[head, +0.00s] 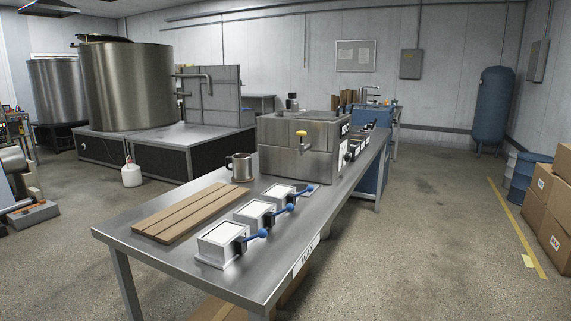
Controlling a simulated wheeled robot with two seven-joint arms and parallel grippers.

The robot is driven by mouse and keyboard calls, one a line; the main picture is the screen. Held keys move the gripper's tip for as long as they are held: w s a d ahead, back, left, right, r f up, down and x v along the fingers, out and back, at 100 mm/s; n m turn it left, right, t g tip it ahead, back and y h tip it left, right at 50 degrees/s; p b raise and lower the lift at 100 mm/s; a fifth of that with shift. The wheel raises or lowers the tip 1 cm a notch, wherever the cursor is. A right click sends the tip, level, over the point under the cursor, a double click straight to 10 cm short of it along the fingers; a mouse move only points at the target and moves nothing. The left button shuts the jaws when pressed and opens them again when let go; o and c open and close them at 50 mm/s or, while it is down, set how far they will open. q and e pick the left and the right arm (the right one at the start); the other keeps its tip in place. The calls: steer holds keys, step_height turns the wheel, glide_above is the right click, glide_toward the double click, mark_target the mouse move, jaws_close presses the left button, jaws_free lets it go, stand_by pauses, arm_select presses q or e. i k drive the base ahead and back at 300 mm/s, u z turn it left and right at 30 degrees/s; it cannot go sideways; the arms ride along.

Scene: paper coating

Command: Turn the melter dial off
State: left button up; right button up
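A boxy steel unit (275,152), which looks like the melter, stands on the long steel table (165,258). A yellow-handled tap (302,134) sits on its front face. A small dark round part (349,156) shows on its right side, below a dark panel (345,129). It may be the dial, but its setting is too small to read. Neither of my grippers is in view.
A steel mug (239,167), wooden boards (180,211) and several white-topped blocks with blue-knobbed levers (222,241) lie on the near table. Large steel tanks (128,86) stand behind left. Cardboard boxes (545,190) stand at right. The floor right of the table is clear.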

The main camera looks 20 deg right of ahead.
mark_target(347, 157)
steer(key=z, duration=0.6)
steer(key=i, duration=0.5)
steer(key=z, duration=1.3)
steer(key=i, duration=1.6)
steer(key=u, duration=0.85)
steer(key=i, duration=1.1)
steer(key=u, duration=1.3)
